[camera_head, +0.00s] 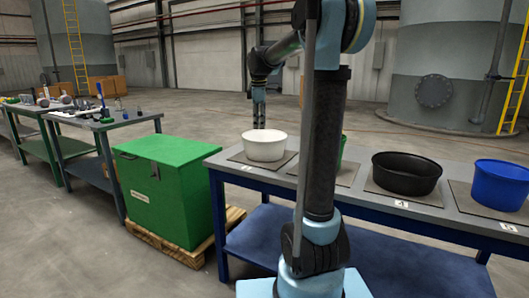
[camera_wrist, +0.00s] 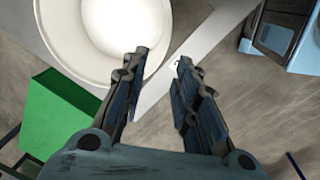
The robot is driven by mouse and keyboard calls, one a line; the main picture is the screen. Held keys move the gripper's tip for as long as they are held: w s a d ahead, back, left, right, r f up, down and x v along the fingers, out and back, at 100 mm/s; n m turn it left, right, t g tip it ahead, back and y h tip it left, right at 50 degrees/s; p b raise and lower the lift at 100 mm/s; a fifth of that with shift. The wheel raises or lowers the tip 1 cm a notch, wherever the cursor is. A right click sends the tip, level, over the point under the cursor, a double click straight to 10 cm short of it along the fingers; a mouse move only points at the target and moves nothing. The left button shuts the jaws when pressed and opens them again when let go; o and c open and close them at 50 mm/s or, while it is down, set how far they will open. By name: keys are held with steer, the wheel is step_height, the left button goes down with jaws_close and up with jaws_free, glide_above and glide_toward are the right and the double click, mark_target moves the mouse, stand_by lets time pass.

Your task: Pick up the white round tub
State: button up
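The white round tub (camera_head: 264,146) stands upright on a grey mat near the left end of the blue-legged table. In the wrist view the tub (camera_wrist: 100,30) fills the upper left, its open top facing the camera. My gripper (camera_head: 259,118) points down at the tub's far rim in the head view. In the wrist view my gripper (camera_wrist: 162,57) is open and empty, with a clear gap between its fingers. The left finger overlaps the tub's rim in the picture, and the right finger is outside it. I cannot tell whether either touches the tub.
A black tub (camera_head: 406,174) and a blue tub (camera_head: 499,184) stand farther right on the table (camera_head: 228,166). A green item is mostly hidden behind my arm. A green box (camera_head: 166,190) on a pallet stands left of the table. A workbench with tools (camera_head: 90,117) is farther left.

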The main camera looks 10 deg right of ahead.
mark_target(260, 143)
steer(key=f, duration=0.6)
steer(key=w+f, duration=0.1)
steer(key=f, duration=0.3)
steer(key=shift+d, duration=0.2)
steer(key=f, duration=0.2)
steer(key=d+f, duration=0.1)
steer(key=f, duration=0.1)
steer(key=shift+w, duration=0.15)
steer(key=shift+f, duration=0.65)
jaws_close()
